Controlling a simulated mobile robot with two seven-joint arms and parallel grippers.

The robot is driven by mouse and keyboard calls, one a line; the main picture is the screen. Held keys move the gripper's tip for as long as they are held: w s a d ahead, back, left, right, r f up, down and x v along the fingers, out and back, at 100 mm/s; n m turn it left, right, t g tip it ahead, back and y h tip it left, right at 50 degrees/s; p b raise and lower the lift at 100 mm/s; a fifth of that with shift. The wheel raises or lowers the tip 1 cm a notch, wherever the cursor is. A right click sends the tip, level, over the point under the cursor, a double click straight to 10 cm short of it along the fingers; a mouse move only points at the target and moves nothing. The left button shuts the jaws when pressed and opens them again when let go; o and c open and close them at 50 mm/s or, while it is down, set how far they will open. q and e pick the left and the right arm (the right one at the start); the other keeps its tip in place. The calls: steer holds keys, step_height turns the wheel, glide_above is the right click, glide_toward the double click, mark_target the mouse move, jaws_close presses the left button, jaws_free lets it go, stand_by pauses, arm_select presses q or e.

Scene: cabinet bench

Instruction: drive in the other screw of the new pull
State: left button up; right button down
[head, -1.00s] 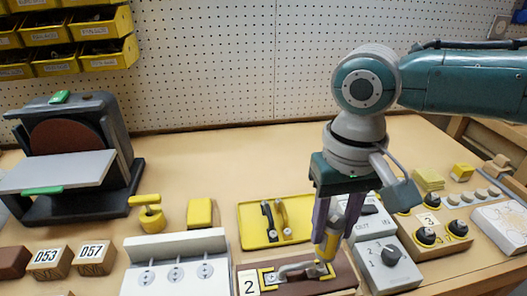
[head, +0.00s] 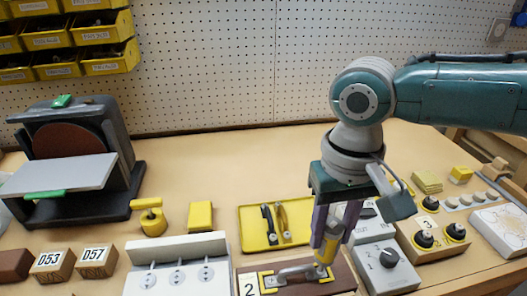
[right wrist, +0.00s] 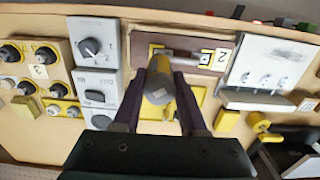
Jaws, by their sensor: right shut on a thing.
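My right gripper (head: 337,228) is shut on a yellow-and-grey screwdriver (head: 326,252), held tip down over the right end of the metal pull (head: 297,272). The pull lies on a dark brown drawer front (head: 338,284) marked 2, with yellow pieces around its ends. In the right wrist view the screwdriver (right wrist: 160,82) shows end-on between the fingers, with the pull (right wrist: 180,54) beyond it. The handle hides the screwdriver's tip and the screw under it, so I cannot tell whether they touch. My left gripper is in neither view.
A yellow tray (head: 246,240) behind the drawer front holds a black pull and a brass-coloured one. Grey switch boxes (head: 388,268) stand close on the right. A disc sander (head: 75,155) is at the far left.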

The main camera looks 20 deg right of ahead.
steer(key=shift+f+p, duration=0.1)
steer(key=shift+p, duration=0.3)
stand_by(0.6)
stand_by(0.3)
step_height(320, 180, up, 6)
steer(key=p, duration=0.7)
stand_by(0.4)
